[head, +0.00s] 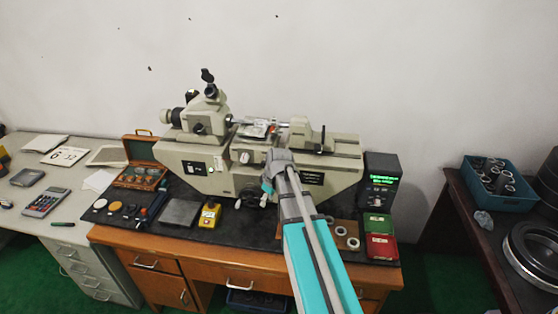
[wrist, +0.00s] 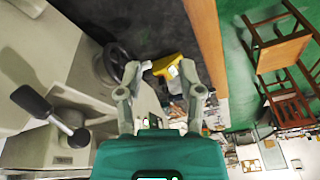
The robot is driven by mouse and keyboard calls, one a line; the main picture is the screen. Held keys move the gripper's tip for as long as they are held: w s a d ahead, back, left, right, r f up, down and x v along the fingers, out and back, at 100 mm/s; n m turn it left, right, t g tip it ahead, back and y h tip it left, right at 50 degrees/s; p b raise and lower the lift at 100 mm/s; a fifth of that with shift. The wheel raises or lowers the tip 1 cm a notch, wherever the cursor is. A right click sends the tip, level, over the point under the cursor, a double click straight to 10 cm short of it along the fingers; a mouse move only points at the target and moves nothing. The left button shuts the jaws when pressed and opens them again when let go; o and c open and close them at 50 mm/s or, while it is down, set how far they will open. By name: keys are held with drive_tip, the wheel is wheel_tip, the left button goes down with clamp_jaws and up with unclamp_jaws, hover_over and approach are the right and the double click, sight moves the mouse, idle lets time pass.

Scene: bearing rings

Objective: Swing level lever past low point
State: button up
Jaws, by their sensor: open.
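The measuring machine (head: 345,165) stands on the dark-topped desk. In the wrist view, a lever with a black grip and a bright metal shaft (wrist: 35,103) sticks out from the machine's pale front at the left. I take it for the level lever. In the head view I cannot pick it out; my arm covers part of the machine front. My gripper (head: 269,172) is close in front of the machine's middle. In the wrist view my gripper (wrist: 160,68) has its fingers apart with nothing held between them. The lever lies left of the fingers, apart from them.
A black handwheel (wrist: 117,62) is just beyond the left finger. A yellow device (head: 209,214) lies on the desk left of my arm. Rings (head: 353,243) and red and green boxes (head: 380,247) lie at the right. A display box (head: 382,180) stands at the machine's right end.

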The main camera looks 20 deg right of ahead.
drive_tip(key=w+d+r+n+t+p, duration=0.1)
drive_tip(key=w+d+r+n+p, duration=0.1)
drive_tip(key=w+d+r+p, duration=0.2)
drive_tip(key=w+d+r+n+t+p, duration=0.1)
drive_tip(key=w+d+r+n+p, duration=0.1)
drive_tip(key=d+r+p, duration=0.3)
drive_tip(key=w+d+r, duration=0.1)
drive_tip(key=d+r, duration=0.2)
drive_tip(key=d, duration=0.1)
drive_tip(key=shift+w+d+r+n+y+p, duration=0.2)
drive_tip(key=shift+w+n+y+p, duration=0.1)
drive_tip(key=shift+w+p, duration=0.1)
drive_tip(key=shift+f, duration=0.2)
drive_tip(key=b+x, duration=1.2)
drive_tip(key=x, duration=0.1)
drive_tip(key=shift+w+a+f+b, duration=0.1)
drive_tip(key=shift+f+b, duration=0.1)
drive_tip(key=shift+b, duration=0.1)
clamp_jaws()
